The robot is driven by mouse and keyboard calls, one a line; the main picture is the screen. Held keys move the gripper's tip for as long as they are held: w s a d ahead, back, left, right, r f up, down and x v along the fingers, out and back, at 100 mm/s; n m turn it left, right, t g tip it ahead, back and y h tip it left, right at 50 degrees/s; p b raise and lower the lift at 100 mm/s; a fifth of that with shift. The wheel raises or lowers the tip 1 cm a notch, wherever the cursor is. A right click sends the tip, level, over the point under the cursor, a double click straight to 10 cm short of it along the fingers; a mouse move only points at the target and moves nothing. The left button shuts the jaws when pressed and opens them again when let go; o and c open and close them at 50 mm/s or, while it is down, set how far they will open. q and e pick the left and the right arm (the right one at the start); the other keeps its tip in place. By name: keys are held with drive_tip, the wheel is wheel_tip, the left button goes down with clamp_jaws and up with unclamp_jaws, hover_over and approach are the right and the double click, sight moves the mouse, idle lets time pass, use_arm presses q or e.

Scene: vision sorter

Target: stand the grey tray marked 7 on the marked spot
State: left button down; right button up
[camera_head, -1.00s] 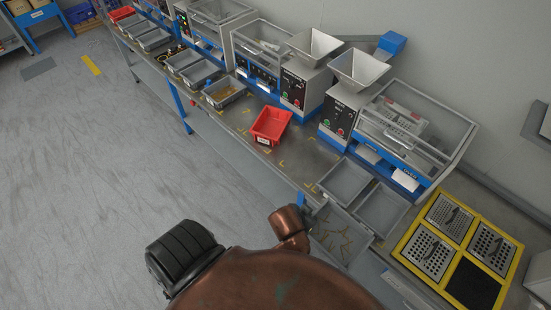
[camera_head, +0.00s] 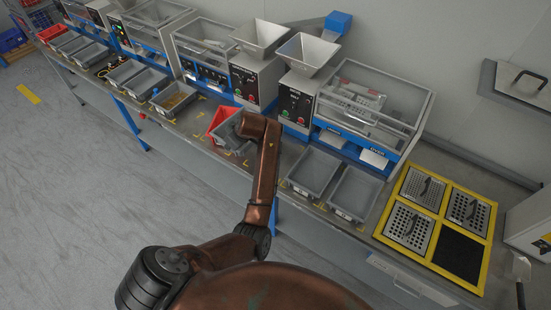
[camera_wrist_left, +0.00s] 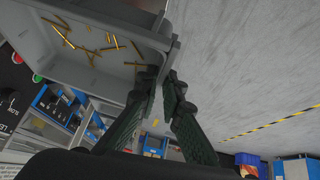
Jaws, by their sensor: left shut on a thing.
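My left gripper (camera_wrist_left: 163,92) is shut on the rim of a grey tray (camera_wrist_left: 110,72) in the wrist view. Several thin brass-coloured pieces lie in the tray. In the head view the held grey tray (camera_head: 228,134) is in front of a red tray, partly hidden by my wrist. I cannot tell whether it touches the bench or the red tray. Its number is not readable. Yellow corner marks (camera_head: 241,161) show on the bench just below it. My right gripper is not in view.
The red tray (camera_head: 214,117) is right beside the held tray. Two empty grey trays (camera_head: 313,171) (camera_head: 354,194) stand to the right, with a yellow-framed plate rack (camera_head: 445,213) beyond. Machines with hoppers (camera_head: 308,52) line the back. Another grey tray (camera_head: 174,99) stands left.

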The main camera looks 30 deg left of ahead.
use_arm(q)
drive_tip(key=shift+w+f+n, duration=0.2)
drive_tip(key=shift+f+n, duration=0.1)
drive_tip(key=shift+w+d+f, duration=0.15)
drive_tip(key=shift+d, duration=0.2)
drive_tip(key=w+d+f, duration=0.1)
drive_tip(key=d+f, duration=0.2)
drive_tip(key=d, duration=0.1)
drive_tip(key=w+d+f+b, duration=0.1)
drive_tip(key=w+d+f, duration=0.1)
drive_tip(key=d+f, duration=0.1)
drive_tip(key=w+d+f+b, duration=0.1)
drive_tip(key=w+d+f, duration=0.1)
drive_tip(key=d+f, duration=0.1)
drive_tip(key=shift+w+d+f, duration=0.1)
drive_tip(key=shift+d+f, duration=0.1)
drive_tip(key=shift+d, duration=0.7)
wheel_tip(320, 180, down, 3)
drive_tip(key=shift+f+b, duration=0.1)
drive_tip(key=shift+b, duration=0.5)
